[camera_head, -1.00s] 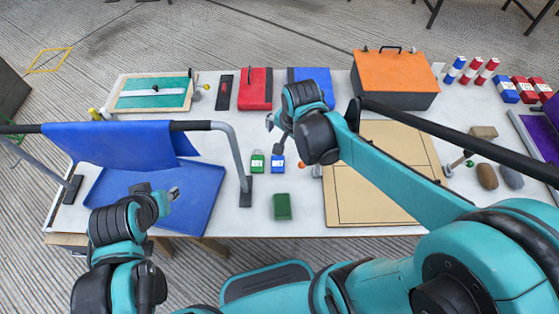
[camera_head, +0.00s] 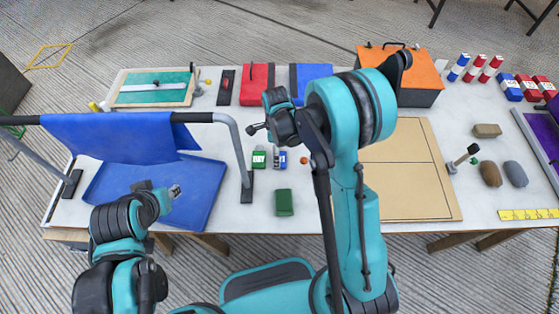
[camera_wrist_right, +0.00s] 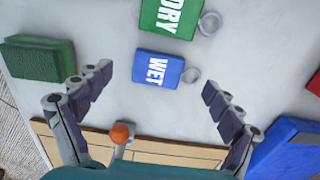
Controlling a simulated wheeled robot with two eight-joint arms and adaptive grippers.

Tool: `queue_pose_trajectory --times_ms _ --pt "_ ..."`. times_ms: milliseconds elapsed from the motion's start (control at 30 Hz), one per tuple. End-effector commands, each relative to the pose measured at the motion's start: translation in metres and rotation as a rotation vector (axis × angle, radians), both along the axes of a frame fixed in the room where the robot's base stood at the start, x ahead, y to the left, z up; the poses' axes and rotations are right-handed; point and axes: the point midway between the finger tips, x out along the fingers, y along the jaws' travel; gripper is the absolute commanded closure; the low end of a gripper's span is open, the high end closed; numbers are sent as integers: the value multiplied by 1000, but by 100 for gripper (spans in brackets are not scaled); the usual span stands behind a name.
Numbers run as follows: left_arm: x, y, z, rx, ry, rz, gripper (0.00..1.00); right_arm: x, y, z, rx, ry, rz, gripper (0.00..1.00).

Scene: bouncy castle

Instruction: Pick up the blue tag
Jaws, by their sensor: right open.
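The blue tag (camera_wrist_right: 157,68), lettered WET and with a metal ring at its side, lies on the white table. In the head view the blue tag (camera_head: 280,163) is partly hidden by my right gripper. The green tag (camera_wrist_right: 170,16), lettered DRY, lies just beside it and also shows in the head view (camera_head: 259,159). My right gripper (camera_wrist_right: 157,80) is open and empty above the table, with the blue tag framed between its fingers, apart from them. My left gripper (camera_head: 174,191) is over the blue tray; its jaws are too small to read.
A green block (camera_head: 284,202) lies nearer the table's front edge. An orange ball (camera_wrist_right: 120,132) sits by a tan board (camera_head: 405,190). A grey rail post (camera_head: 243,165) stands left of the tags. The blue tray (camera_head: 110,195) lies at the left.

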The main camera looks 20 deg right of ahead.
Motion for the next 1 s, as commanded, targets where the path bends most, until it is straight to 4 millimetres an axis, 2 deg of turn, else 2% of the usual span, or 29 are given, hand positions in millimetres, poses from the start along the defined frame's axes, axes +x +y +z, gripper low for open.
queue_pose_trajectory --times_ms 100,200,433,467,600,733,1000 --pt "0 0 -13 0 0 0 66 1 -6 -23 0 0 0 8" --pt "0 0 -17 0 0 0 66 1 -5 -35 0 -1 1 8" --pt "0 0 -16 0 0 0 66 1 -5 -36 0 -1 1 8" --pt "0 0 -16 0 0 0 66 1 -5 -35 0 -1 1 14" --pt "0 0 -16 0 0 0 66 1 -5 -35 0 -1 2 50" --pt "0 0 -16 0 0 0 66 1 -5 -36 0 -1 2 55" --pt "0 0 -16 0 0 0 66 1 -5 -36 0 -1 1 56"
